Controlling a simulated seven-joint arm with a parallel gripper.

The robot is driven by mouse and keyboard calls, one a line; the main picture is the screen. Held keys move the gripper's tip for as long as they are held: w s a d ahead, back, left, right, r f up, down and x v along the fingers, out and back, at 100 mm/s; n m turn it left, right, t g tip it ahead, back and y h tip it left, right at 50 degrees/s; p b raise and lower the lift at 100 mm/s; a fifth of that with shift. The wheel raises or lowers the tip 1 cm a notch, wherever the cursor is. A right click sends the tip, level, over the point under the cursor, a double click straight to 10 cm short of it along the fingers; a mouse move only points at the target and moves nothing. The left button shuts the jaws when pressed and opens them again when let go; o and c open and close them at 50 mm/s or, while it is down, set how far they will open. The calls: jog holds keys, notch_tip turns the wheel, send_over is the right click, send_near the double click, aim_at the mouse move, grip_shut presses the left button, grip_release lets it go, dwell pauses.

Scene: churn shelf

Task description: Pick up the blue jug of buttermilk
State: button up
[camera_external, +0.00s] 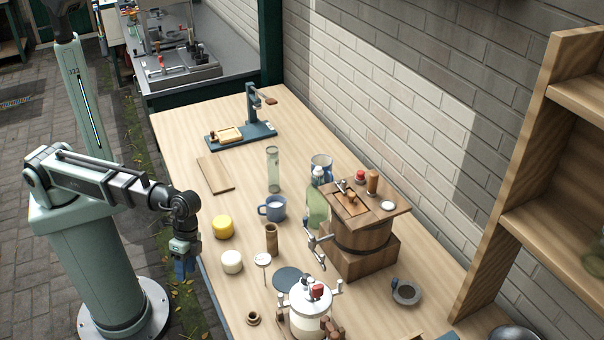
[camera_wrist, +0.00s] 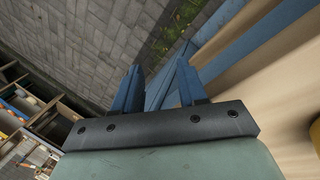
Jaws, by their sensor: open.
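A blue jug (camera_external: 272,211) with a handle on its left side and white contents stands upright on the wooden table, left of the green bottle. My gripper (camera_external: 185,268) hangs near the table's left edge, below and to the left of the jug in the external view, and apart from it. In the wrist view its two blue fingers (camera_wrist: 158,88) are spread with nothing between them. The jug is not in the wrist view.
A wooden churn (camera_external: 362,236) stands to the right.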

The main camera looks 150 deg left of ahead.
aim_at(257, 208)
jog(key=s+a+r+n, duration=0.1)
jog(key=a+r, duration=0.1)
jog(key=a, duration=0.2)
jog(key=a+r+n+y, duration=0.1)
jog(key=a+r, duration=0.2)
jog(key=a, duration=0.1)
jog(key=s+a+r+n, duration=0.1)
jog(key=a+r, duration=0.2)
jog(key=a, duration=0.1)
jog(key=shift+s+a, duration=0.2)
jog(key=shift+s, duration=0.15)
jog(key=s+a+r+n+g+y, duration=0.1)
jog(key=s+a+r+n, duration=0.25)
jog(key=a, duration=0.35)
jog(key=s+a+r+n+g+y, duration=0.1)
jog(key=s+a+r+n, duration=0.1)
jog(key=s+a+r, duration=0.4)
jog(key=shift+n+g, duration=0.25)
jog(key=shift+g, duration=0.05)
jog(key=f, duration=0.3)
jog(key=w+a+f, duration=0.1)
jog(key=f, duration=0.5)
jog(key=shift+w+a+f, duration=0.15)
jog(key=shift+w, duration=0.05)
jog(key=shift+w+a+f, duration=0.1)
jog(key=shift+w+f, duration=0.1)
jog(key=shift+f, duration=1.15)
jog(key=shift+w+f, duration=0.2)
jog(key=shift+f, duration=1.15)
jog(key=shift+c, duration=0.2)
